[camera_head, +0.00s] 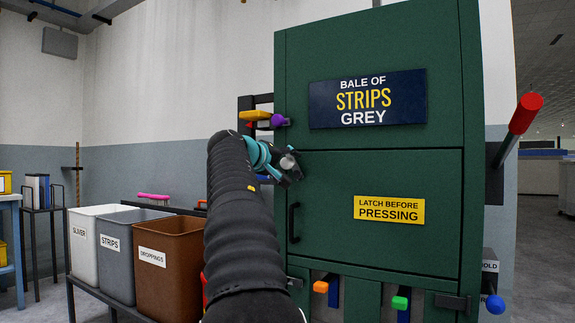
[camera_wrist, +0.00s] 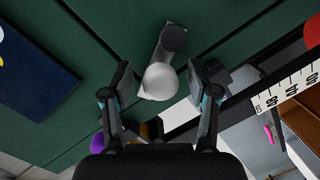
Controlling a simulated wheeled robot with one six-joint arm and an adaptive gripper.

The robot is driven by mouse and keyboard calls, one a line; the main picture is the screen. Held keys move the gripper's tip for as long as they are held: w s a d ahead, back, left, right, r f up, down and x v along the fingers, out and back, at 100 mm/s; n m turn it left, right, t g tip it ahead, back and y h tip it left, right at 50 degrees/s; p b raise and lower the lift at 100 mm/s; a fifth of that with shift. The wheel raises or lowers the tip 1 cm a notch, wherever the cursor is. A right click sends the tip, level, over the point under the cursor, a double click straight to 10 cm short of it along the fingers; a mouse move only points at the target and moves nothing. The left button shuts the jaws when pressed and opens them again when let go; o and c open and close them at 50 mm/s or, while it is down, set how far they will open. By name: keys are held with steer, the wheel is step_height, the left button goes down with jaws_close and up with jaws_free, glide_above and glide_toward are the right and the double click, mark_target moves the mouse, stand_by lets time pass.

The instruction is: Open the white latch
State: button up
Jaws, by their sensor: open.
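The white latch (camera_wrist: 160,82) shows in the wrist view as a pale rounded knob on a grey lever (camera_wrist: 171,42) against the green press front. My gripper (camera_wrist: 158,88) is open, with one finger on each side of the knob and visible gaps between. I cannot tell how deep the knob sits between the fingers. In the head view my gripper (camera_head: 287,168) is at the left edge of the green press (camera_head: 370,90), and a pale knob (camera_head: 288,161) shows by it. My arm hides part of that edge.
Purple (camera_head: 278,120) and yellow (camera_head: 255,115) knobs lie just above my gripper. A black door handle (camera_head: 294,222) is below it. A large red-tipped lever (camera_head: 525,112) stands at the right. Bins, including a brown one (camera_head: 172,275), stand left of my arm.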

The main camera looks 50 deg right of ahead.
steer(key=s+a+r, duration=0.1)
steer(key=a, duration=1)
steer(key=shift+s+a+r, duration=0.2)
steer(key=shift+a+r, duration=0.1)
steer(key=shift+a, duration=0.05)
steer(key=shift+w, duration=0.1)
steer(key=w+a+f+n+t+y, duration=0.1)
steer(key=w+f+y, duration=0.1)
steer(key=f, duration=0.5)
steer(key=w+a+f+n+t+y, duration=0.1)
steer(key=w+f+n+y, duration=0.15)
steer(key=f, duration=0.45)
steer(key=s+a+f+y, duration=0.2)
steer(key=a+f+y, duration=0.2)
steer(key=a+f, duration=0.7)
steer(key=s+a+f+n+t+y+p, duration=0.1)
steer(key=s+a+f+y, duration=0.3)
steer(key=s+a+f, duration=0.5)
steer(key=s+a+f+n+y+p, duration=0.1)
steer(key=s+a+f+y, duration=0.3)
steer(key=s+a+f, duration=0.5)
steer(key=shift+s+a+f+t+p, duration=0.35)
steer(key=shift+s+a, duration=1)
steer(key=shift+a, duration=1.85)
